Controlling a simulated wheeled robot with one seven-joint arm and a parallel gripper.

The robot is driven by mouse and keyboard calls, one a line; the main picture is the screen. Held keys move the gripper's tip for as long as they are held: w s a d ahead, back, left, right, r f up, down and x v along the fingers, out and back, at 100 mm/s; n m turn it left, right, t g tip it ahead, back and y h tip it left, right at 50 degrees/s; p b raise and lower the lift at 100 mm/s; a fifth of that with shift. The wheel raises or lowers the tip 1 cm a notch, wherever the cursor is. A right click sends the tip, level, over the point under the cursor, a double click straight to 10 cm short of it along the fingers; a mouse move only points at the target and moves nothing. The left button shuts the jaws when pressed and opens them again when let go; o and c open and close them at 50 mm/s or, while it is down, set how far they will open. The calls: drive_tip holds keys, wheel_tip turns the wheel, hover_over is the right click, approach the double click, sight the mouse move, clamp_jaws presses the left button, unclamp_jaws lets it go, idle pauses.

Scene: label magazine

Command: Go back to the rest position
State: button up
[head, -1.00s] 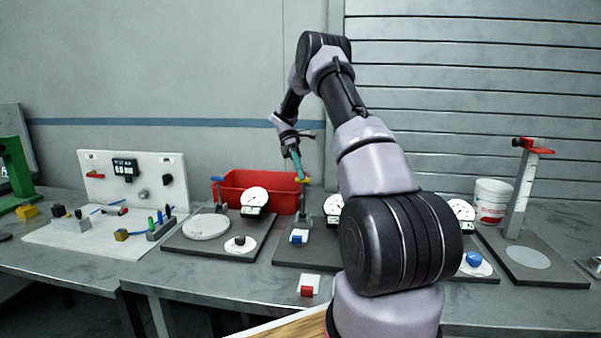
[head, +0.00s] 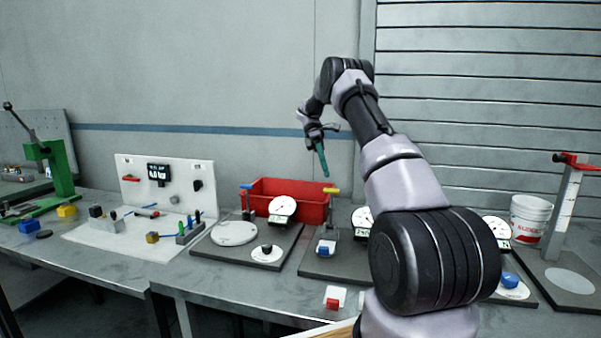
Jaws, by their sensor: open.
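My gripper (head: 323,162) is up in the air at the end of my raised arm, in front of the grey wall and above the back of the bench. A slim teal part points down from it and looks like its fingers, seen nearly edge-on. The tip is a little above the yellow top (head: 331,190) of a small stand in the picture. I see nothing clearly held. My arm hides the bench's middle right.
A red bin (head: 300,205) stands behind gauge stations with white dials (head: 282,206). A white panel (head: 185,182) and a green press (head: 52,165) are at left. A white bucket (head: 530,215) and a tall stand (head: 566,205) are at right. The air around the gripper looks clear.

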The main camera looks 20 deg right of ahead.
drive_tip(key=s+a+r+m+t, duration=0.3)
drive_tip(key=s+r, duration=0.4)
drive_tip(key=r, duration=0.2)
drive_tip(key=s+a+r+m+t, duration=0.3)
drive_tip(key=s+r, duration=0.5)
drive_tip(key=r, duration=0.1)
drive_tip(key=s+a+m+t+y, duration=0.1)
drive_tip(key=s+a+m+t, duration=0.3)
drive_tip(key=s, duration=0.5)
drive_tip(key=s+a+m+t, duration=0.4)
drive_tip(key=s+m+t, duration=0.2)
drive_tip(key=s, duration=0.3)
drive_tip(key=shift+a+f+m+y, duration=0.15)
drive_tip(key=shift+f+m+y, duration=0.05)
drive_tip(key=shift+m+y, duration=0.25)
